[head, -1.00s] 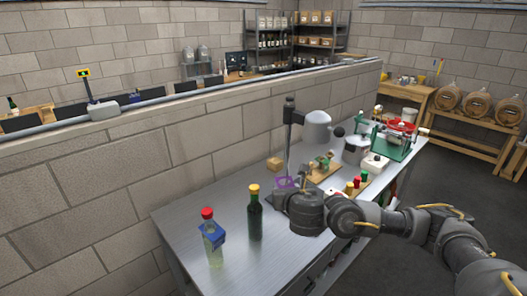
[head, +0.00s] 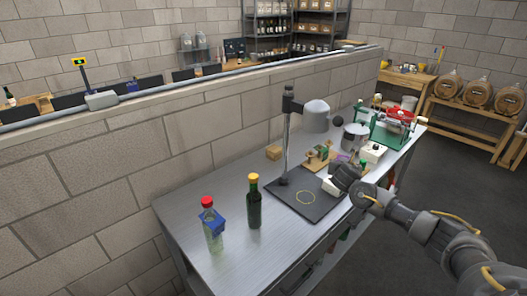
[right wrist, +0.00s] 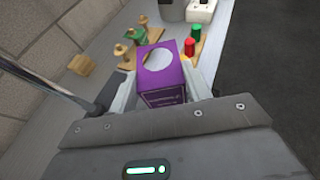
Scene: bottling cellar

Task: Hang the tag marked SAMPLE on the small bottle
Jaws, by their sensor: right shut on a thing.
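My right gripper (head: 346,168) is shut on a purple tag (right wrist: 163,88), a boxy sleeve with a round opening; its printing is too small to read. In the head view the purple tag (head: 342,157) is partly hidden by the gripper, over the bench's right half. A clear bottle (head: 214,242) with a red cap stands at the bench's left end, with a blue tag (head: 215,223) around its upper part. A dark green bottle (head: 254,208) with a yellow cap stands upright to its right, with no tag on it. My left gripper is not in view.
A stand (head: 287,145) with a grey head rises from a dark pad (head: 318,206) with a yellow ring. A wooden peg rack (right wrist: 130,48), red and green pieces (right wrist: 192,42) and a green-and-red machine (head: 393,127) are farther along. Bench space around the bottles is clear.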

